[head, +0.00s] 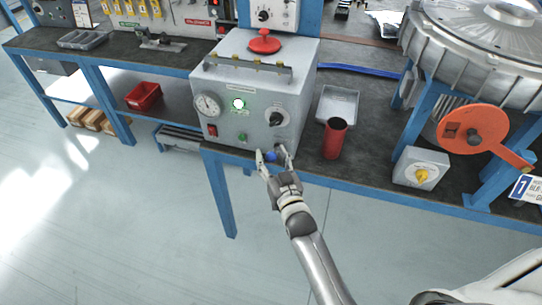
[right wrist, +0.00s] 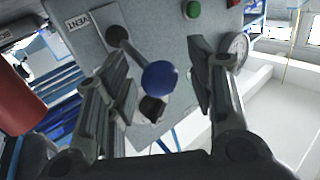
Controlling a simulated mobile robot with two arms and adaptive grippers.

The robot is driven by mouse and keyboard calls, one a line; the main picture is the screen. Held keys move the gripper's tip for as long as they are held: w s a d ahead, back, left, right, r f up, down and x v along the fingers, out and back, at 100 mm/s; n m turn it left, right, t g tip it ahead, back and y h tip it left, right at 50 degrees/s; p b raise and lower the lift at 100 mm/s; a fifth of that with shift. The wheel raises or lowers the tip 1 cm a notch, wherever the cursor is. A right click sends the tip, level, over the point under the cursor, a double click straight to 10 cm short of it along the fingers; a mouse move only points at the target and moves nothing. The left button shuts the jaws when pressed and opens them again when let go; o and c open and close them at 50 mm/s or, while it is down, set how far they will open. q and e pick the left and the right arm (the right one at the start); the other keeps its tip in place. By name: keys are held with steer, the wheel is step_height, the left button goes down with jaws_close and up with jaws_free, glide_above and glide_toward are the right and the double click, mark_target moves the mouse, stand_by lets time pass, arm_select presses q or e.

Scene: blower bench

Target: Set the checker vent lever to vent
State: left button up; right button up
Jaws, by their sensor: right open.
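The checker (head: 225,85) is a grey box on the bench with a gauge, a lit green lamp and a black knob on its front. Its vent lever, a dark rod with a blue ball end (right wrist: 160,78), sticks out low on the front; the ball also shows in the head view (head: 271,156). A VENT label (right wrist: 78,20) is near the lever's base. My right gripper (head: 271,153) is open, with one finger on each side of the ball. In the right wrist view, gaps show between ball and fingers (right wrist: 162,82). My left gripper is out of view.
A red cup (head: 335,138) stands on the bench right of the checker, before a grey tray (head: 338,104). Further right are a small box with a yellow knob (head: 422,174) and a large metal blower housing (head: 480,50) with an orange disc (head: 465,128). The floor in front is clear.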

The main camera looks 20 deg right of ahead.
steer(key=shift+w, duration=0.35)
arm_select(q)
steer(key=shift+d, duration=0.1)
arm_select(e)
steer(key=shift+c, duration=0.3)
jaws_close()
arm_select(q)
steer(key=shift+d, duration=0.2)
